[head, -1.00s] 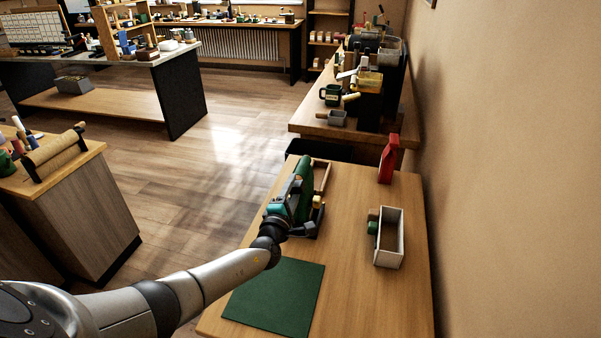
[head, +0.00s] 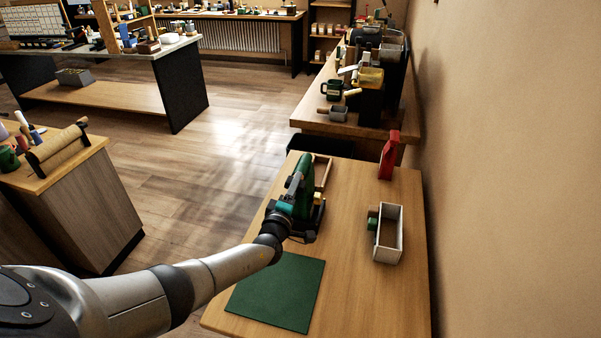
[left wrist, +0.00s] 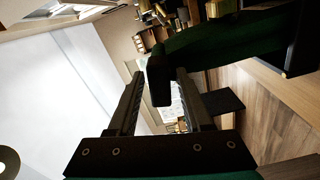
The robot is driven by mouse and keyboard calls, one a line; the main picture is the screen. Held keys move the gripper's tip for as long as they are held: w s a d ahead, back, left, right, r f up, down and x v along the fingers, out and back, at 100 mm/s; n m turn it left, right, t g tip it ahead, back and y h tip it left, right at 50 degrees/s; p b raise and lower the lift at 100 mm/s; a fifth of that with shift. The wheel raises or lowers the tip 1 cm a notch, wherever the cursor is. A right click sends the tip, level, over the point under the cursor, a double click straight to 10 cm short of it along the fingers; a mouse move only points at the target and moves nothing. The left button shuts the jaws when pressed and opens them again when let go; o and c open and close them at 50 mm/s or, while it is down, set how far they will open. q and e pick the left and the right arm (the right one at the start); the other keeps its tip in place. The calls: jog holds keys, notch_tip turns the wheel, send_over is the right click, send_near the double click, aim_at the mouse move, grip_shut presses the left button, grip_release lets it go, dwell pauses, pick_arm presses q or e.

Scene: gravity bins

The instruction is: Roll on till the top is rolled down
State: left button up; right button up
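An upright dark green piece (head: 305,188) stands in a black stand (head: 312,222) near the left edge of the wooden table; whether its top is rolled down cannot be made out. My left gripper (head: 296,186) is at its left side and partly covers it. In the left wrist view, a short dark handle-like end (left wrist: 159,82) of the dark green piece (left wrist: 225,38) sits between the fingertips of my left gripper (left wrist: 160,75). My right gripper is not in view.
A green mat (head: 277,292) lies on the table in front of the stand. A grey-white open box (head: 388,235) and a red container (head: 390,156) stand to the right. A wooden tray (head: 322,170) is behind. The middle of the table is clear.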

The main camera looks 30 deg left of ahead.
pick_arm(q)
jog(key=shift+o, duration=1.1)
jog(key=n+b, duration=0.2)
jog(key=n, duration=0.2)
jog(key=shift+f+n, duration=0.15)
jog(key=shift+n, duration=0.65)
